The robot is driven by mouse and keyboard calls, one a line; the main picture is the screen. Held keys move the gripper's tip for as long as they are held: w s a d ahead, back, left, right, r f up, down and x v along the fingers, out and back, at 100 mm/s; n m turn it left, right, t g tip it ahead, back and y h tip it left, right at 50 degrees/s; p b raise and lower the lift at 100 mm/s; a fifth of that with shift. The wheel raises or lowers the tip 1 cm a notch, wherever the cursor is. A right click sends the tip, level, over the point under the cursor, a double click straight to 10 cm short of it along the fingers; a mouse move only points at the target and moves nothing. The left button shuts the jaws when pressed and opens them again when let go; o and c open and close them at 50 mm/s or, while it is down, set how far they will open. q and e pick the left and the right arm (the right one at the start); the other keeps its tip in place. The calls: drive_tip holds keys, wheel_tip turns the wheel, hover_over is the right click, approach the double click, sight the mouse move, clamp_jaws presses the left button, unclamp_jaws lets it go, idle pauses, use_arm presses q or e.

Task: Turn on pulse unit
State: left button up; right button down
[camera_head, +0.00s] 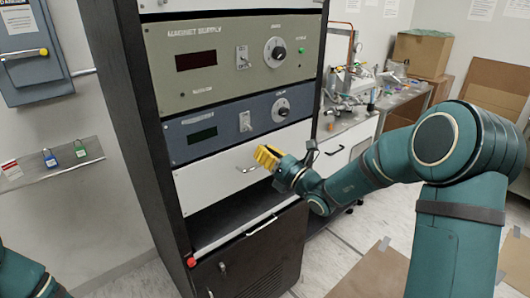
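The blue-grey panel (218,120) in the rack appears to be the pulse unit; its small label is too blurred to read. It has a dark display (202,134), a toggle switch (245,121) and a round knob (281,110). The display looks unlit. My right gripper (263,157), with yellow fingers, is just below this panel, in front of the white drawer front. It is below and slightly right of the switch, apart from it. The finger gap is too small to judge. My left gripper is out of view.
Above is the olive magnet supply panel (220,85) with a green light (301,50). A white drawer front (215,178) with a handle is below. A wall shelf (45,170) holds blue and green padlocks. A cluttered bench (350,124) stands right; cardboard boxes (420,55) are behind.

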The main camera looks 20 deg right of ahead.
sight(238, 132)
drive_tip(key=x, duration=0.7)
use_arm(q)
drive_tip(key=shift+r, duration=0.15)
